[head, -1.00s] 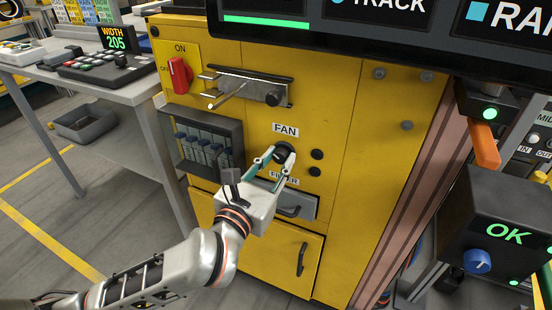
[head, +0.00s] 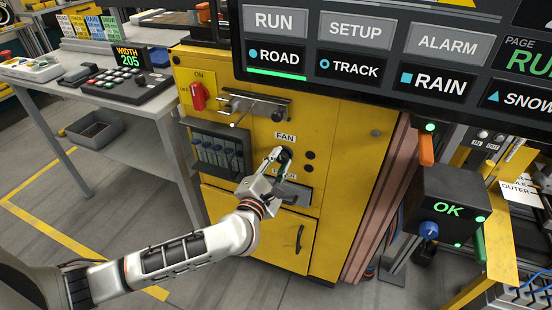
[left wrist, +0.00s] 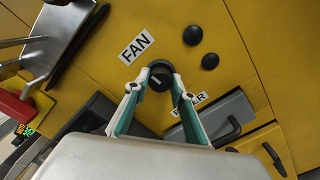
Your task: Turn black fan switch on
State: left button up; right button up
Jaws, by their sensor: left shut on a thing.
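The black fan switch (head: 285,155) is a round knob below the FAN label (head: 285,137) on the yellow cabinet. It also shows in the left wrist view (left wrist: 161,76), with a pale mark on its face. My left gripper (head: 277,157) is at the knob, its two fingers on either side of it and shut on it. In the left wrist view the fingertips (left wrist: 155,84) reach the knob's lower edge. The knob's exact turn is hard to read. My right gripper does not show.
A red rotary switch (head: 198,96) and a metal lever (head: 250,104) are above left on the cabinet. A drawer with a FILTER label, partly hidden, is below the knob. A large screen (head: 375,60) overhangs the cabinet. A control box reading OK (head: 448,205) stands at right.

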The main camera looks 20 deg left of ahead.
pick_arm(q)
jog(key=shift+r+m+p, duration=0.15)
jog(key=shift+m+p, duration=0.4)
jog(key=shift+m, duration=0.05)
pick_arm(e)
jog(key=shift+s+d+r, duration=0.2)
pick_arm(q)
jog(key=shift+f, duration=0.2)
jog(key=o, duration=1.1)
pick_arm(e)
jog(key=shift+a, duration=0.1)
pick_arm(q)
jog(key=s, duration=1.2)
jog(key=shift+a, duration=0.2)
jog(key=shift+r, duration=0.1)
